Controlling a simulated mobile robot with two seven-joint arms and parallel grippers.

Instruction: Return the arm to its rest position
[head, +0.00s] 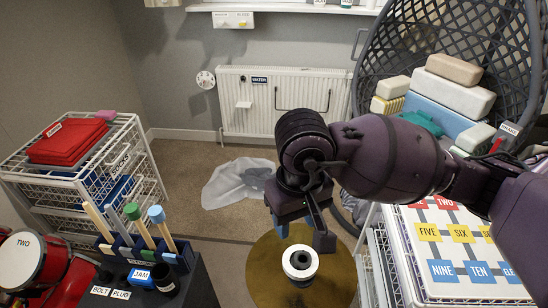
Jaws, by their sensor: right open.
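My right arm (385,158), dark purple, comes in from the right edge and reaches across the middle of the head view. Its gripper (304,234) points down and is open, with nothing seen between the fingers. Just below it in the picture is a white roll-like object (300,262) with a dark centre, on a round brown surface (262,285). I cannot tell how large the gap between gripper and roll is. My left gripper is not in view.
A white wire rack (150,160) with a red folded item (68,141) stands left. Handled tools (134,212) stand in a dark holder at front left. A white cart (425,290) with number tiles and a dark woven chair (425,40) are right. Bare carpet lies around a crumpled pale sheet (225,185).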

